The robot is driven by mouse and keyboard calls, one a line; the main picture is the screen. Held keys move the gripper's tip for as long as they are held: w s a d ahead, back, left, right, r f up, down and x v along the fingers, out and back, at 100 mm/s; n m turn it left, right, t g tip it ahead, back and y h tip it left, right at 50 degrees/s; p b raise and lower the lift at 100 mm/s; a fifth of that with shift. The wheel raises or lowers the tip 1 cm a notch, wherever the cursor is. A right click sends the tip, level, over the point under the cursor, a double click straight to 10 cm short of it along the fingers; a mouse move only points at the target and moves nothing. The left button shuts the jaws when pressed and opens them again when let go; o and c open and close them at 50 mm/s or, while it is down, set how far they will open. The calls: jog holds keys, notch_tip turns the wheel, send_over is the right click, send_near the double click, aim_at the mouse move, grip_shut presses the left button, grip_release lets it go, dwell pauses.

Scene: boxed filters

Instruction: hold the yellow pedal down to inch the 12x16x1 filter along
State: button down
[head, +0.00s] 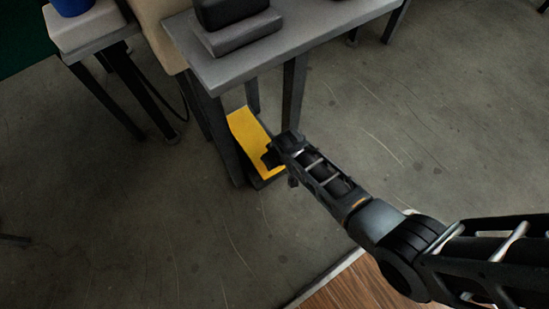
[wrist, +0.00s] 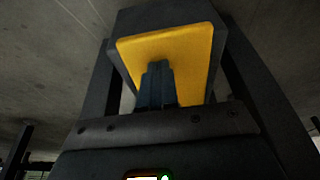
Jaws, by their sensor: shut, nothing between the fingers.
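The yellow pedal (head: 251,139) is on the floor under the grey table, between its legs, in the head view. In the wrist view the yellow pedal (wrist: 190,52) fills the upper middle, set in a dark housing. My gripper (head: 270,157) is at the near part of the pedal, its fingers over the yellow surface. The shut fingers (wrist: 156,72) show in front of the pedal in the wrist view with nothing between them. I cannot tell whether the tips touch it or whether it is pressed. I cannot make out the 12x16x1 filter in either view.
The grey table (head: 290,45) stands over the pedal, its dark legs close around it. A dark boxy thing (head: 234,22) sits on top. A smaller stand (head: 85,25) with a blue item (head: 70,5) is at the upper left. Open concrete floor lies to the right and front.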

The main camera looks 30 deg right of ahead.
jog(key=shift+s+f, duration=0.4)
jog(key=shift+f, duration=0.25)
jog(key=shift+r+p, duration=0.65)
jog(key=shift+p, duration=0.1)
notch_tip(320, 180, up, 4)
jog(key=p, duration=0.3)
jog(key=shift+w+p, duration=0.1)
jog(key=shift+p, duration=0.25)
jog(key=s+p+v, duration=0.1)
jog(key=p+v, duration=0.4)
jog(key=v, duration=0.5)
jog(key=shift+f, duration=0.2)
